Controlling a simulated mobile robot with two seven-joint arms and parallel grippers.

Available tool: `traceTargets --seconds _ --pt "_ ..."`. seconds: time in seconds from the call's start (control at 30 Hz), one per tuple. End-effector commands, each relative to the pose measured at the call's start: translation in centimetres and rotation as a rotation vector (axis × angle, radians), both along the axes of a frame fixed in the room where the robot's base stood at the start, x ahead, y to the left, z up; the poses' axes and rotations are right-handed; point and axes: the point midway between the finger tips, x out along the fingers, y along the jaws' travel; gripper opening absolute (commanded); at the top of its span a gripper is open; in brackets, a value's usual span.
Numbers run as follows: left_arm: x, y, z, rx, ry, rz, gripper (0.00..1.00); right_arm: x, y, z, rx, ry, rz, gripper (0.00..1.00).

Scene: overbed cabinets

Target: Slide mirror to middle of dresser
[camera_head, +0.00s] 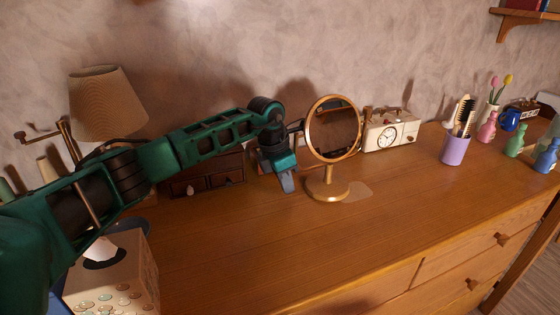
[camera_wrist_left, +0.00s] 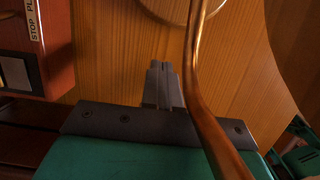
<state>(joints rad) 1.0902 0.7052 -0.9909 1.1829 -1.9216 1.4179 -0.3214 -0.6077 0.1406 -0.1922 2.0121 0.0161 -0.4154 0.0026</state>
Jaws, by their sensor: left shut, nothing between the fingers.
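The round mirror (camera_head: 333,128) has a gold-brown frame and stands upright on a round base (camera_head: 327,190) on the wooden dresser (camera_head: 260,245). My left gripper (camera_head: 287,183) points down just left of the mirror's stand, close to the dresser top. Its fingers are shut with nothing between them. In the left wrist view, the shut fingers (camera_wrist_left: 162,84) are beside the curved mirror frame (camera_wrist_left: 194,75), and part of the round base (camera_wrist_left: 180,8) shows at the top. I cannot tell whether the fingers touch the mirror. My right gripper is not in view.
A small drawer box (camera_head: 205,178) stands behind my left arm, with a lamp (camera_head: 105,105) and a patterned box (camera_head: 115,275) at the left. A clock (camera_head: 390,135), a purple cup (camera_head: 455,147) and several bottles stand to the right. The dresser front is clear.

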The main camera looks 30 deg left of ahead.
Motion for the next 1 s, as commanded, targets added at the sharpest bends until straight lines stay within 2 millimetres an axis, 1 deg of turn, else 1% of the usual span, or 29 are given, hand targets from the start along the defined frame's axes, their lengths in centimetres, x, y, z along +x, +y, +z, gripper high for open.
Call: traceTargets --seconds 0.03,0.37,1.0 --pt "0.1 -0.3 0.0 -0.002 -0.003 -0.004 0.00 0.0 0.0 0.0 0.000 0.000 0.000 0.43" --pt "0.2 -0.4 0.0 -0.003 -0.004 -0.003 0.00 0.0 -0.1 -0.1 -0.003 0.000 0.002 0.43" --pt "3.2 -2.8 -0.1 -0.004 -0.003 -0.004 0.00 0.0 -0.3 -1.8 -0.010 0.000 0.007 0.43"
